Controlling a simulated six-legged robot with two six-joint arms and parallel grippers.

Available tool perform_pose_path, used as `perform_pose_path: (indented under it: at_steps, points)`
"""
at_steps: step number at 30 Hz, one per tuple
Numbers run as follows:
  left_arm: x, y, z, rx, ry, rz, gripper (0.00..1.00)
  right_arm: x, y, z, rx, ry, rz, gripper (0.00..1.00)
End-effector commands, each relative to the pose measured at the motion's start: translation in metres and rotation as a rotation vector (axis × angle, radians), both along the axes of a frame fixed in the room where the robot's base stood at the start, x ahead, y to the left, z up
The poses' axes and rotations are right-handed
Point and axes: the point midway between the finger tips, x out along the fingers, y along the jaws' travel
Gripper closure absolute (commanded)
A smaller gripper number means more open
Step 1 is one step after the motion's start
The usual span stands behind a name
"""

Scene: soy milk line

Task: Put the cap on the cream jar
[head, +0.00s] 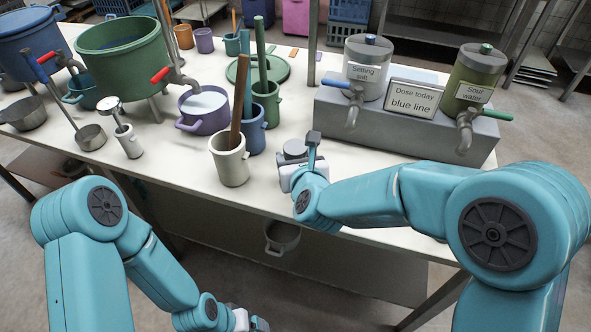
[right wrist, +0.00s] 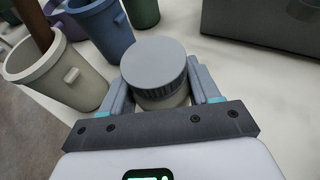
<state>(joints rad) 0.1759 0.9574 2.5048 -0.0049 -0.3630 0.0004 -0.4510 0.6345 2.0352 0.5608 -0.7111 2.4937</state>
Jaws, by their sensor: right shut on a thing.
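A round grey cap (right wrist: 153,65) with a ridged side is between the fingers of my right gripper (right wrist: 160,88) in the right wrist view. The fingers are shut on its sides. A strip of cream-coloured jar (right wrist: 178,101) shows directly below the cap; the rest is hidden, and whether the cap is fully seated cannot be told. In the head view the cap (head: 293,148) shows as a grey disc near the table's front edge, beyond my right gripper (head: 300,165). My left gripper (head: 245,321) is cut off at the bottom edge, its fingers unclear.
Left of the cap stand a cream pot (head: 230,167) with a brown stick, a blue pot (head: 256,137) and a green pot (head: 268,105). A grey stand (head: 400,131) with two dispensers is behind right. The white table (head: 185,160) has bare room at the front left.

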Motion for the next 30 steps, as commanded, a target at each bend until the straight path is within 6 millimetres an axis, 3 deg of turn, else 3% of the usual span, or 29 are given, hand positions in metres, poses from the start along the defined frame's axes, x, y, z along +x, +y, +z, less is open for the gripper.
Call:
perform_pose_path:
  at_steps: [8, 20, 21, 23, 30]
  points:
    - [0.000, 0.000, -0.007, 0.000, 0.000, 0.000, 0.17, 0.000, 0.000, -0.040, -0.002, 0.003, 0.000, 1.00]
    - [0.000, 0.000, -0.012, 0.000, 0.000, 0.000, 0.17, 0.000, 0.000, -0.044, 0.000, -0.001, 0.000, 1.00]
    - [0.000, 0.000, -0.012, 0.000, 0.000, 0.000, 0.17, 0.000, 0.000, -0.044, 0.000, 0.001, 0.001, 0.36]
    - [0.000, 0.000, -0.011, 0.000, 0.000, 0.000, 0.17, 0.000, 0.000, -0.043, 0.000, 0.001, 0.000, 0.16]
    - [0.000, 0.000, -0.011, 0.000, 0.000, 0.000, 0.17, 0.000, 0.000, -0.043, 0.000, 0.001, 0.000, 0.13]
